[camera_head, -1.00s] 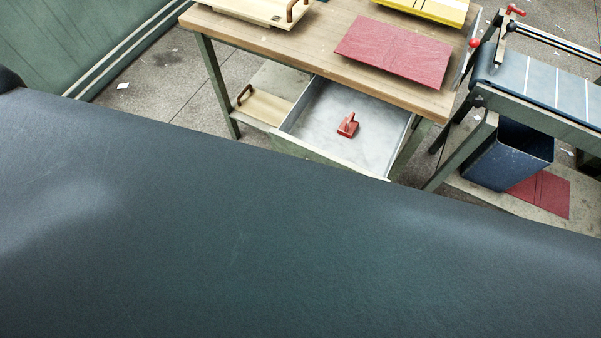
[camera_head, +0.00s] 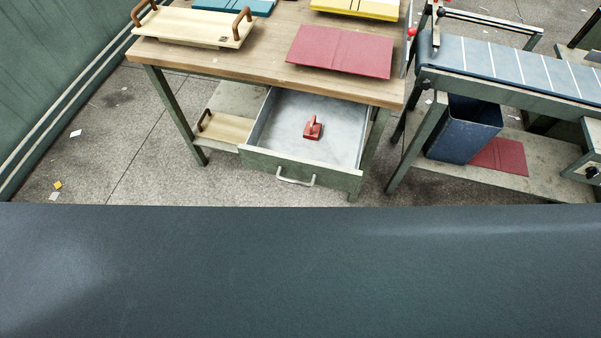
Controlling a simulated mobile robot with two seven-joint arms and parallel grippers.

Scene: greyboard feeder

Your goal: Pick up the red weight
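The red weight (camera_head: 312,129) has a small upright handle and sits on the pale floor of the open drawer (camera_head: 280,155), right of the drawer's middle. The drawer is pulled out from under the wooden table (camera_head: 265,58), with a metal handle (camera_head: 295,180) on its green front. Nothing covers the weight from above. Neither of my grippers is in view.
On the table are a wooden tray (camera_head: 190,27) with brown handles, a red board (camera_head: 340,50), and yellow and teal items at the back. A wooden handled board (camera_head: 222,127) lies on the lower shelf. A conveyor-like bench (camera_head: 510,65) and blue bin (camera_head: 464,130) stand right.

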